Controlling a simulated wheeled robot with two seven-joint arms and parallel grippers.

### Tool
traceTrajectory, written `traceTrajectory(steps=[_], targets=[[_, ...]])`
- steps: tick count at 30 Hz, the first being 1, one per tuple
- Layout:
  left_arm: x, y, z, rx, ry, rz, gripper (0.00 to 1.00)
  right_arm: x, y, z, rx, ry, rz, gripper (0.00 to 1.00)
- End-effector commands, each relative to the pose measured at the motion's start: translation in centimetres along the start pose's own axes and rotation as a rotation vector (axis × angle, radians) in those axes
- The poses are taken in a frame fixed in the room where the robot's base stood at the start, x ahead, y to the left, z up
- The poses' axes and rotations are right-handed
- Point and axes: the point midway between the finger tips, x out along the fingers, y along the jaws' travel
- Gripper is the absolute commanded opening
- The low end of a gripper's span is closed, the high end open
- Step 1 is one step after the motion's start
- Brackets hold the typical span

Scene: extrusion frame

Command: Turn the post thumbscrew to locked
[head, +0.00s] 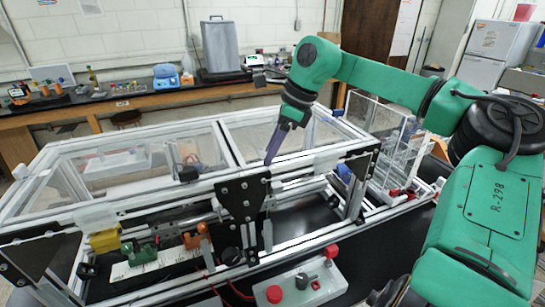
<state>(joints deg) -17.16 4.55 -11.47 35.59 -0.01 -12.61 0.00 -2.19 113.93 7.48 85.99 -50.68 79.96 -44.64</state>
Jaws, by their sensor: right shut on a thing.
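My right gripper (270,154) comes down from the green arm, with its slim purple-grey fingers pointing down. Its tips are shut at the top of the aluminium extrusion frame (310,163), just above the black corner plate (241,197). The post thumbscrew is hardly visible there; the fingertips cover the small thing they are shut on. Its turned position cannot be read. My left gripper is not in view.
A grey box (308,287) with a red button and a red knob stands in front of the frame. Orange and green fixtures (195,238) sit inside. Clear panels (160,160) cover the top. A bench (150,100) runs behind.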

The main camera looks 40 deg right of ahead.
Motion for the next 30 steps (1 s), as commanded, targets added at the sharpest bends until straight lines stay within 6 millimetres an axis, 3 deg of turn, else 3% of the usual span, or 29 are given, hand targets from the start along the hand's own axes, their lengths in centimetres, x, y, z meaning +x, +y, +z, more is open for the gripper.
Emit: traceTrajectory(steps=[1, 12, 30], targets=[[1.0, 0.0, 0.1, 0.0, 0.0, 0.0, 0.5, 0.6, 0.1, -0.3, 0.038, 0.003, -0.015, 0.0], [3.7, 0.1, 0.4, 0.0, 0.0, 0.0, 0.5, 0.6, 0.3, -0.2, 0.363, 0.007, -0.151, 0.0], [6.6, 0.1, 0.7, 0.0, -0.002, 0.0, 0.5, 0.4, 0.5, 0.1, 0.855, 0.007, -0.355, 0.0]])
